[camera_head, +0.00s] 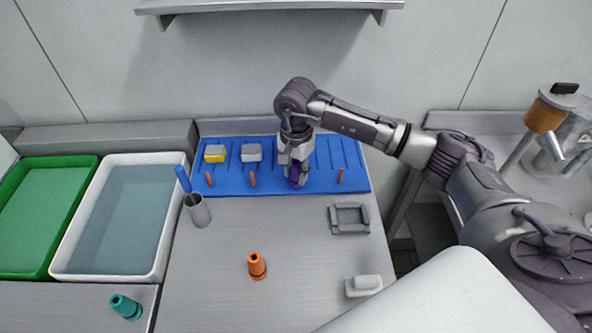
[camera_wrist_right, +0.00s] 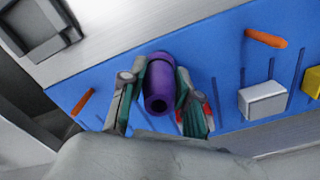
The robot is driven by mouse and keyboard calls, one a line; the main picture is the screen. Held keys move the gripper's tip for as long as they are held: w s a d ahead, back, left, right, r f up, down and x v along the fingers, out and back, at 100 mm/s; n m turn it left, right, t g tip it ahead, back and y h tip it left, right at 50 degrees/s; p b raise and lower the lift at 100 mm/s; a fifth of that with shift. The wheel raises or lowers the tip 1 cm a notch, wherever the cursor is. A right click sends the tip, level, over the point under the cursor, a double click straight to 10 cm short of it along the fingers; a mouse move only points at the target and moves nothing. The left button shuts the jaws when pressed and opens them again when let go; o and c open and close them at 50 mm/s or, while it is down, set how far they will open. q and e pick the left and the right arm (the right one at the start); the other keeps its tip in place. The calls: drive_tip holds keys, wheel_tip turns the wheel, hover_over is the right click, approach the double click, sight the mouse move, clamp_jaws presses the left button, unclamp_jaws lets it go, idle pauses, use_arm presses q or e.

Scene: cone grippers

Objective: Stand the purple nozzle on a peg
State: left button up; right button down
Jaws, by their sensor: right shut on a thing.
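The purple nozzle (camera_head: 298,175) is held in my right gripper (camera_head: 294,170) over the blue rack mat (camera_head: 225,186). In the right wrist view the purple nozzle (camera_wrist_right: 160,82) sits between the two fingers of the right gripper (camera_wrist_right: 160,96), with its open end toward the camera. Orange pegs stand on the mat: a left peg (camera_head: 209,180), a middle peg (camera_head: 252,179) and a right peg (camera_head: 340,176). The nozzle is between the middle and right pegs. Whether a peg is under or inside it is hidden. My left gripper is not in view.
A yellow block (camera_head: 214,153) and a grey block (camera_head: 251,152) sit on the mat. An orange nozzle (camera_head: 257,266) and a grey cup (camera_head: 198,212) with a blue tool stand on the table. A teal nozzle (camera_head: 125,306) is front left. A grey square holder (camera_head: 349,219) lies right.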

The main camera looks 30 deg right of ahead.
drive_tip(key=c, duration=0.7)
unclamp_jaws()
drive_tip(key=shift+c, duration=0.2)
wheel_tip(320, 180, up, 12)
idle(0.4)
